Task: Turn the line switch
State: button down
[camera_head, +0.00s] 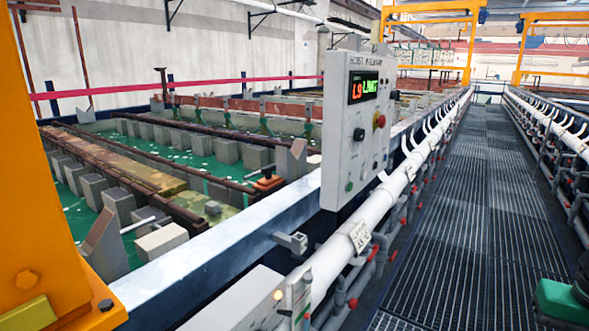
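A grey upright control panel (347,120) stands at the tank-side rail in the middle of the view. Its face carries a lit display (363,87) with red and green characters. A green button (349,187) sits low on the panel. Several smaller controls are too small to make out. I cannot tell which control is the line switch. My gripper is not in view.
A grated walkway (470,200) runs clear into the distance, right of the panel. White pipes (350,235) with red valves line its left side. Green-liquid tanks (210,165) lie left. An orange frame (45,190) fills the left edge. A grey box (240,300) sits at bottom centre.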

aim_at(395, 94)
jog(key=k, duration=0.5)
jog(key=z, duration=1.2)
jog(key=i, duration=1.95)
jog(key=u, duration=2)
